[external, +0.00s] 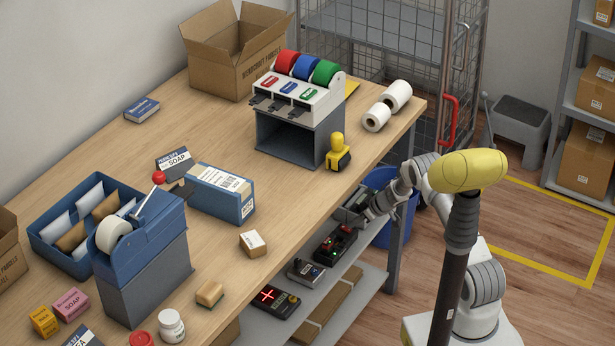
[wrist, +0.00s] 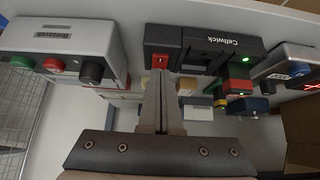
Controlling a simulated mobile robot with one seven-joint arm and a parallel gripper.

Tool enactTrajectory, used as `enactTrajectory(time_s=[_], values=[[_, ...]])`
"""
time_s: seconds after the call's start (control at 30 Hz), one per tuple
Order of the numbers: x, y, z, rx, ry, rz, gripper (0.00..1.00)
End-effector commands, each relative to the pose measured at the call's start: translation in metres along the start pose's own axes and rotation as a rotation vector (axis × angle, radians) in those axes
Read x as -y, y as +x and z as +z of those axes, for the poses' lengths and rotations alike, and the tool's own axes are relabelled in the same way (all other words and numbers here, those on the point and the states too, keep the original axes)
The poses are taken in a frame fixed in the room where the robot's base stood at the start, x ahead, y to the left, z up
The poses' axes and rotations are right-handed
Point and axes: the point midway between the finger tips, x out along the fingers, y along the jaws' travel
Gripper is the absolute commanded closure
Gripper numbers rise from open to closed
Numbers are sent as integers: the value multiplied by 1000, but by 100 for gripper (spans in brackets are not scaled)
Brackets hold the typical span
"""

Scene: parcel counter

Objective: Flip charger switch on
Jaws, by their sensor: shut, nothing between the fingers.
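A black device with a red switch (wrist: 160,61) and pale lettering (wrist: 234,42) is in the middle of the wrist view; I take it as the charger. A small green light glows on it. In the external view a black unit with red and green parts (external: 337,243) stands on the shelf under the counter, apparently the same one. My gripper (wrist: 161,77) is shut and empty, its fingertips just below the red switch in the picture. I cannot tell whether they touch it. The switch's position is too small to read. In the external view my gripper (external: 366,221) is beside the shelf.
A grey box with green, red and black knobs (wrist: 70,55) stands left of the charger in the wrist view. On the shelf (external: 349,307) are also a grey-blue unit (external: 305,271) and a black unit with a red cross (external: 272,300). The counter (external: 290,205) overhangs the shelf.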

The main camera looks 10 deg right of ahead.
Motion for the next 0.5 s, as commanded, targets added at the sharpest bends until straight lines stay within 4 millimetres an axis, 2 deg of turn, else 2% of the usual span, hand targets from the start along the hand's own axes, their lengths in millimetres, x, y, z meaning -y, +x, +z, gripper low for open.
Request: enactTrajectory(time_s=[0.27, 0.5], values=[[0, -8, -5, 0, 0, 0, 100], [0, -32, -20, 1, -1, 0, 100]])
